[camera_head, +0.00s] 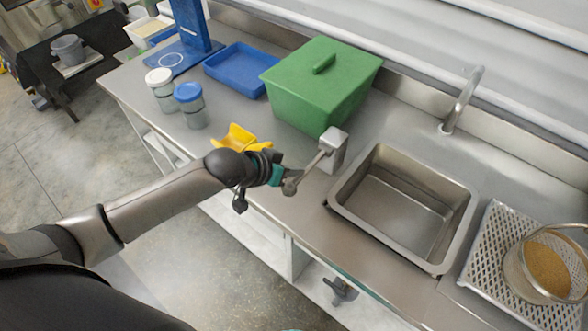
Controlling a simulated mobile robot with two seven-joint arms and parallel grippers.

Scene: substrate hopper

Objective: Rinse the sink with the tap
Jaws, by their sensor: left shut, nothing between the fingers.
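The steel sink (400,208) is set into the counter at the right of centre, and its basin looks empty. The tap (462,100) is a curved spout on the counter behind it; I see no water coming out. Left of the sink a grey box (335,150) carries a slanting lever (310,166) with a rounded end. My left gripper (281,178) is shut and empty, close to the lever's lower end; I cannot tell whether they touch. My right gripper is not in view.
A green lidded bin (322,84), a blue tray (238,70), two jars (189,106) and a yellow scoop (240,138) stand on the counter's left part. A perforated rack (490,248) with a round container of brown grains (547,270) is right of the sink.

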